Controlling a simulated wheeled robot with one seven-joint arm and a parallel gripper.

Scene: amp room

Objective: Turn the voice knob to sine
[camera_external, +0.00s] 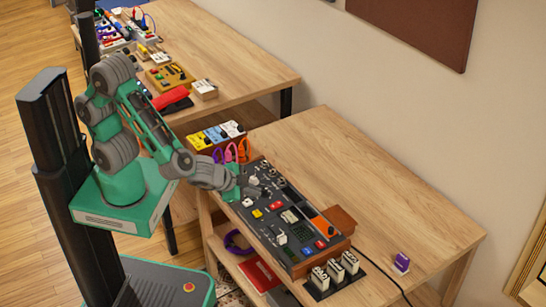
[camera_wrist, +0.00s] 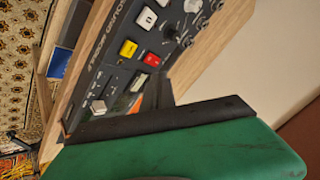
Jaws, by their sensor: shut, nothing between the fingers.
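A dark control panel (camera_external: 283,246) with wooden end cheeks lies on the near table. It carries buttons, knobs and sliders. My gripper (camera_external: 243,187) is shut and empty, low over the panel's far left end. In the wrist view the panel (camera_wrist: 118,72) runs diagonally, with yellow, red and white buttons, a pale round knob (camera_wrist: 192,5) at the top edge and a grey square cap (camera_wrist: 99,106) on the lower left. Small dark knobs sit at the upper right. The labels are too small to read, so I cannot tell which knob is the voice knob or its setting.
Coloured pedals (camera_external: 215,135) and looped cables stand just beyond the panel. A purple-topped object (camera_external: 402,262) lies at the right. The table (camera_external: 350,180) right of the panel is mostly clear.

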